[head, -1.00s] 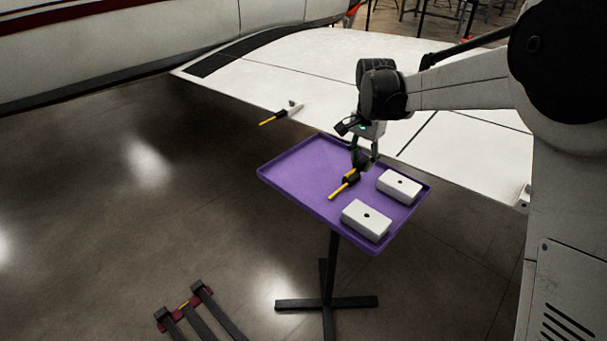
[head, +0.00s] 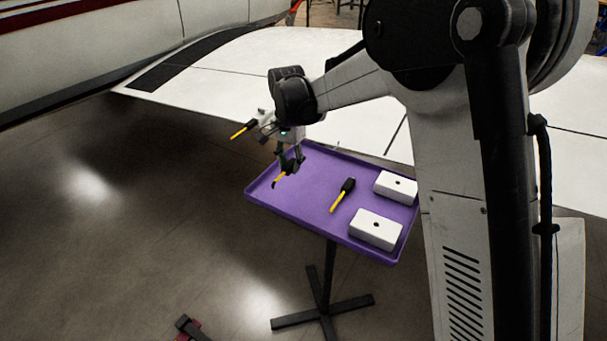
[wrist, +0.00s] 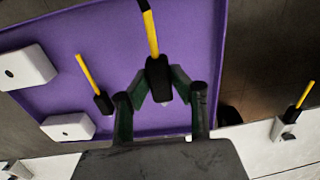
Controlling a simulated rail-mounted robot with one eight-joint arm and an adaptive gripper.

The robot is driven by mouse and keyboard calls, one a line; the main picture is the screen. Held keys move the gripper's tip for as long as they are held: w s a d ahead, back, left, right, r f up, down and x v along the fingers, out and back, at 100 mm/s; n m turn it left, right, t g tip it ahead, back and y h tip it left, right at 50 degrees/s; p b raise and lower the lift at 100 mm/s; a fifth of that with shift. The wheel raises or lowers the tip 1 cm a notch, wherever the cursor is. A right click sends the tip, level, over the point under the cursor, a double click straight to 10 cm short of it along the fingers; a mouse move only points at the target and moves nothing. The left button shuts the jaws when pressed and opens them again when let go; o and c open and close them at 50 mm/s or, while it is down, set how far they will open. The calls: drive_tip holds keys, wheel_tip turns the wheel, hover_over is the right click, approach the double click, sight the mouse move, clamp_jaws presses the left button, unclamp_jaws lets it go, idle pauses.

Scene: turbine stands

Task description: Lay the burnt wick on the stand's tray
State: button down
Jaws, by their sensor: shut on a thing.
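My gripper (head: 291,165) is shut on the black end of a burnt wick (head: 280,179), a yellow stick with a dark tip. The wrist view shows the burnt wick (wrist: 150,35) between the fingers (wrist: 160,95), pointing away from the wrist. The purple tray (head: 300,200) sits on a dark stand. My gripper is over the tray's left part in the head view; its exact height is hard to tell. A second yellow wick (head: 341,196) with a black end lies on the tray to the right, also in the wrist view (wrist: 88,75).
Two white blocks (head: 376,229) (head: 396,187), each with a dark hole, sit on the tray's right side. Another yellow wick (head: 243,129) sticks out at the white wing's edge (head: 200,95) behind the tray. The tray's left and middle have bare room.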

hover_over(300, 178)
wheel_tip(300, 178, down, 4)
drive_tip(key=shift+f+p, duration=0.3)
drive_tip(key=shift+f, duration=1.6)
drive_tip(key=shift+f, duration=0.1)
drive_tip(key=c, duration=1.5)
unclamp_jaws()
